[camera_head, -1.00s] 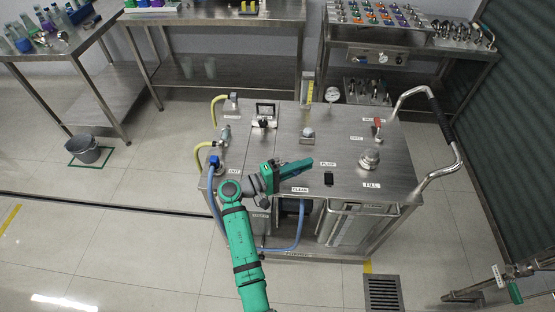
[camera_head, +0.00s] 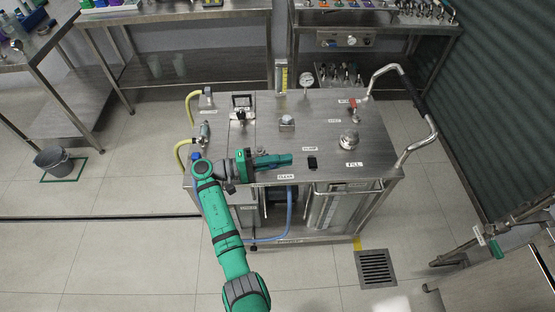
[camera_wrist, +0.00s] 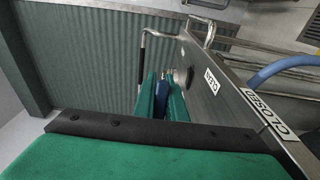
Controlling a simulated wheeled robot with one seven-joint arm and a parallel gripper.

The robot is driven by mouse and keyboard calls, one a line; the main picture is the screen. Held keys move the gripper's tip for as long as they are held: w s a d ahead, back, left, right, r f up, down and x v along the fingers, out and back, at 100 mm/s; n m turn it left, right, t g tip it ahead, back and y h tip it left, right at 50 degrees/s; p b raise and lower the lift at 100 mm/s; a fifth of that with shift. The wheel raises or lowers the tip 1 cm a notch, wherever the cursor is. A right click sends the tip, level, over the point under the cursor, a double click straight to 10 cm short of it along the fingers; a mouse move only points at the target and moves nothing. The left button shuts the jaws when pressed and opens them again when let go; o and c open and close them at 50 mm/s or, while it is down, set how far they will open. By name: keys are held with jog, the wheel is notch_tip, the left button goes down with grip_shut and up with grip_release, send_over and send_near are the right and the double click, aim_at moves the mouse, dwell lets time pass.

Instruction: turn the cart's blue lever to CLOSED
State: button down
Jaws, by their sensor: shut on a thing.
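The steel cart (camera_head: 352,178) stands in the middle of the head view. My gripper (camera_head: 288,160) is at its front top edge, fingers pointing right, beside a front label. In the wrist view, my green fingers (camera_wrist: 162,88) are shut on the blue lever (camera_wrist: 162,93), which shows as a narrow blue strip between them. The lever is hidden behind my gripper in the head view. In the wrist view, the steel panel lies right of the fingers, with an OPEN label (camera_wrist: 211,82) near them and a CLOSED label (camera_wrist: 266,116) further off. The lever's exact angle cannot be told.
A blue hose (camera_head: 290,212) hangs down the cart's front. A red-handled valve (camera_head: 352,103) and a round fill cap (camera_head: 348,141) stand on its top. A push handle (camera_head: 432,125) sticks out right.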

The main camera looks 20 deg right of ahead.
jog(key=shift+w, duration=0.15)
jog(key=c, duration=1.8)
grip_release()
jog(key=v, duration=1)
jog(key=shift+w+a, duration=0.1)
jog(key=shift+a, duration=0.2)
